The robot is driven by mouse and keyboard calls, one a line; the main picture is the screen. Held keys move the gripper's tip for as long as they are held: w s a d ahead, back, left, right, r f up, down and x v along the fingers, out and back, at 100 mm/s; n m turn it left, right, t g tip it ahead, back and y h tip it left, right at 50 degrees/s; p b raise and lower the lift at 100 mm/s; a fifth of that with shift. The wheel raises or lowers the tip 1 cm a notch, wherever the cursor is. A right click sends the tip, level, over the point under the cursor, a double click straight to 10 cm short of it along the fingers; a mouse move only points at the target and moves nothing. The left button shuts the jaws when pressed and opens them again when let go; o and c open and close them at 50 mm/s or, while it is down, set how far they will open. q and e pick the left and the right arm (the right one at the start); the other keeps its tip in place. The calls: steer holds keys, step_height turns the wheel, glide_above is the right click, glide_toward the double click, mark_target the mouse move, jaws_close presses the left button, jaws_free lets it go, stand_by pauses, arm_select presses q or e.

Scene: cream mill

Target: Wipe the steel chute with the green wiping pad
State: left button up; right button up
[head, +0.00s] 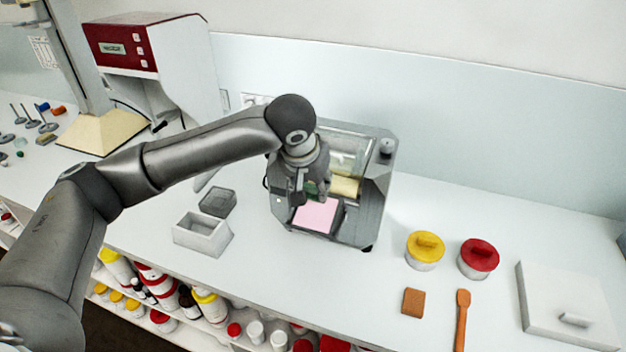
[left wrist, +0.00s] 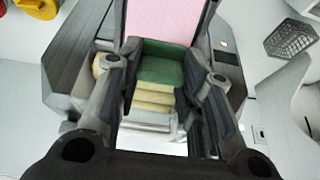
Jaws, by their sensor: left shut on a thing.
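My left gripper (head: 313,190) is over the front of the grey mill and is shut on the green wiping pad (head: 310,187). In the left wrist view the green pad (left wrist: 162,64) sits between the fingers of the left gripper (left wrist: 162,66). A pink area (head: 316,214) covers what looks like the steel chute at the mill's front, just below the gripper. The pink area also shows at the top of the left wrist view (left wrist: 165,20), next to the pad. I cannot tell whether the pad touches it. My right gripper is not in view.
The mill body (head: 376,185) rises on both sides of the chute, with a cream roller (head: 344,187) behind. A white box (head: 202,234) and a dark mesh basket (head: 218,202) stand left. Yellow-lidded (head: 425,251) and red-lidded (head: 478,259) jars stand right.

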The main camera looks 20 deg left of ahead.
arm_select(q)
steer(key=shift+f, duration=0.3)
steer(key=shift+w+f+b, duration=0.1)
steer(key=shift+f+b, duration=0.15)
steer(key=shift+b, duration=0.3)
steer(key=b+x, duration=0.3)
steer(key=b, duration=0.1)
steer(key=shift+d+f, duration=0.15)
steer(key=shift+f, duration=0.05)
steer(key=s, duration=0.1)
steer(key=s+p, duration=0.1)
steer(key=s, duration=0.1)
steer(key=shift+s+f+p, duration=0.2)
steer(key=shift+f+p, duration=0.1)
steer(key=shift+f, duration=0.1)
steer(key=shift+s+f, duration=0.15)
steer(key=shift+s, duration=0.2)
steer(key=shift+f, duration=0.1)
steer(key=shift+w, duration=0.1)
steer(key=shift+w+f, duration=0.15)
steer(key=shift+f, duration=0.25)
